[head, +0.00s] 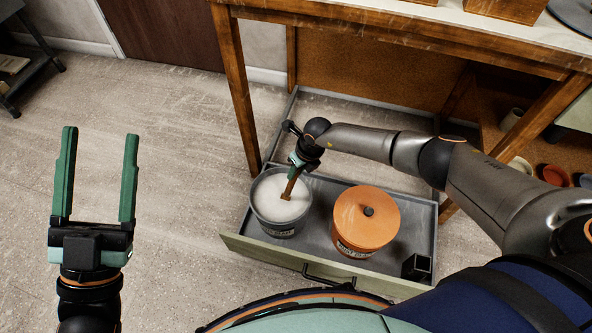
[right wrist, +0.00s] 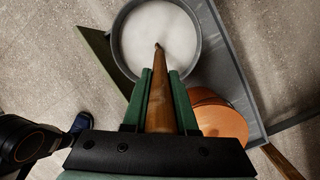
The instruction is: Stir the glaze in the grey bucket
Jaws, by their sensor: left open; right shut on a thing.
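The grey bucket (head: 258,212) stands in the open drawer, with white glaze (head: 280,207) inside; in the right wrist view the bucket (right wrist: 195,72) is at the top, with the glaze (right wrist: 158,36) in it. My right gripper (head: 298,163) is above the bucket, shut on a brown wooden stick (head: 289,188). In the right wrist view the stick (right wrist: 160,95) runs between the green fingers (right wrist: 158,85), its far end over or at the glaze; whether it dips in is hard to tell. My left gripper (head: 98,178) is raised at the left, open and empty, away from the bucket.
An orange lidded bucket (head: 366,219) stands right of the grey one in the drawer (head: 320,185). A small black box (head: 417,267) sits in the drawer's right corner. The wooden table (head: 400,30) rises behind.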

